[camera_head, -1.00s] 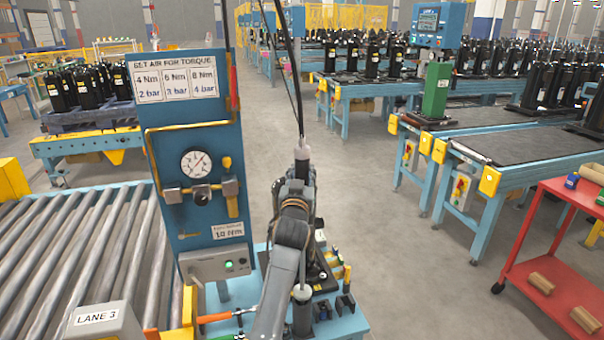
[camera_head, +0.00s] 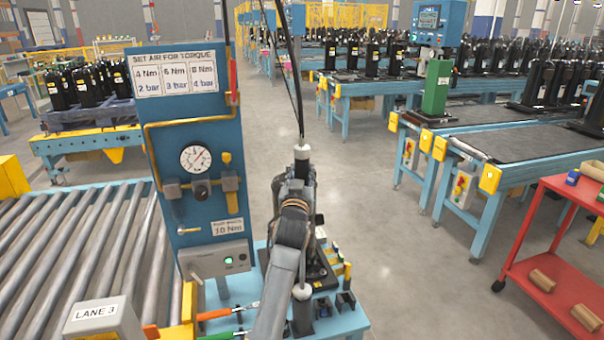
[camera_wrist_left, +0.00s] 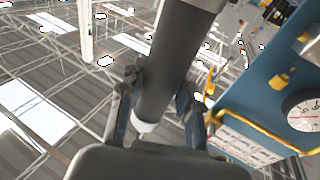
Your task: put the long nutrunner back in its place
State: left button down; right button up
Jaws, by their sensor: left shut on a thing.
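The long nutrunner (camera_head: 302,153) hangs upright from a dark hose. In the head view its pale top collar shows above my left gripper (camera_head: 297,190), and most of its body is hidden behind my gripper and arm. In the left wrist view the nutrunner (camera_wrist_left: 172,75) is a dark grey cylinder with a white end. It lies between the two fingers of my left gripper (camera_wrist_left: 160,105), which are shut on it. My right gripper is not in view.
A blue bench (camera_head: 345,322) with dark holders stands below my left arm. The floor (camera_head: 420,270) to the right is clear up to a red cart (camera_head: 550,250).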

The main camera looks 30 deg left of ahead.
pick_arm(q)
jog(key=shift+f+b, duration=0.55)
jog(key=shift+b, duration=0.05)
dwell(0.4)
jog(key=c, duration=0.8)
grip_release()
jog(key=shift+s, duration=0.1)
jog(key=shift+c, duration=0.2)
jog(key=shift+f, duration=0.4)
jog(key=v, duration=1.2)
jog(key=shift+r, duration=0.3)
jog(key=shift+d, duration=0.1)
